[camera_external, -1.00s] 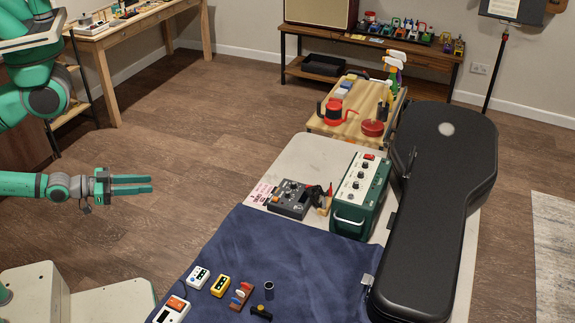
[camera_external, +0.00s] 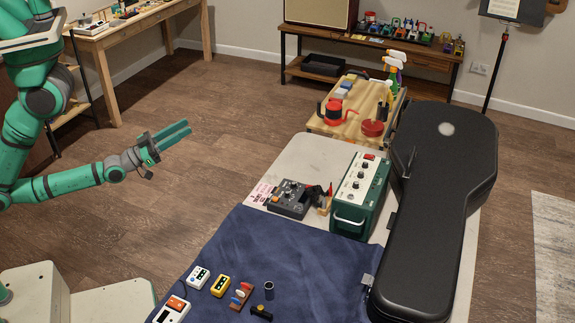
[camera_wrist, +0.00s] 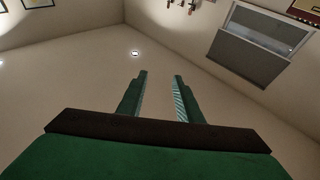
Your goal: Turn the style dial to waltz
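A dark grey box with several knobs (camera_external: 290,198) sits on the pale part of the worktable, left of a green device (camera_external: 377,193). The green device has a white panel with dials, a red part at its far end and a white handle. I cannot tell which dial is the style dial, and no lettering or pointer setting is readable. My gripper (camera_external: 172,135) is raised in the air left of the table, apart from both devices, pointing right and slightly up.
A black guitar case (camera_external: 432,210) lies along the table's right side. A blue cloth (camera_external: 300,262) covers the near part, with several small pedals on it.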

